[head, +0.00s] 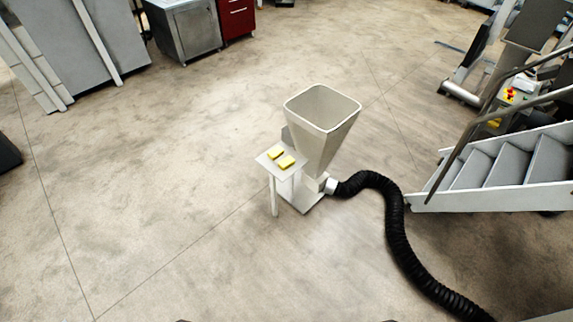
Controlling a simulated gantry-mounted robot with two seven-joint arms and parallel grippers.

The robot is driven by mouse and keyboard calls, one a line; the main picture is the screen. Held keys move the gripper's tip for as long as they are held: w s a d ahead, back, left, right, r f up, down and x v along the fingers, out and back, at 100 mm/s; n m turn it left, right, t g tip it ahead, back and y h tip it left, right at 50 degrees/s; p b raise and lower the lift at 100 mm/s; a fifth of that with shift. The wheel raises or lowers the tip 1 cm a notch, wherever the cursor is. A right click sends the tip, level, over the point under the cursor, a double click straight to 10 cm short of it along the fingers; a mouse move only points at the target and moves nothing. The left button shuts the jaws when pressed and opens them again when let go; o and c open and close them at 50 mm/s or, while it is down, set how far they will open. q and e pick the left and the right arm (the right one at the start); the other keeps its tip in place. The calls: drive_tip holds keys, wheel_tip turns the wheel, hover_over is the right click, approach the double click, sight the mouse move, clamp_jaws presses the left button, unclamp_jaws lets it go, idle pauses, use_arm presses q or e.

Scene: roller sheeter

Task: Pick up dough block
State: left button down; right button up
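Two small yellow dough blocks lie apart on a small white table (292,172) near the middle of the head view. One dough block (275,154) is farther back and to the left. The other dough block (287,162) is nearer and to the right. Neither of my grippers shows clearly; only small dark shapes cut the bottom edge of the view, too little to identify.
A tall pale hopper (318,125) stands right behind the table. A black corrugated hose (393,225) runs from its base to the bottom right. Metal stairs (500,165) with railings stand at right. Grey cabinets (75,40) are at upper left. The floor left and front is clear.

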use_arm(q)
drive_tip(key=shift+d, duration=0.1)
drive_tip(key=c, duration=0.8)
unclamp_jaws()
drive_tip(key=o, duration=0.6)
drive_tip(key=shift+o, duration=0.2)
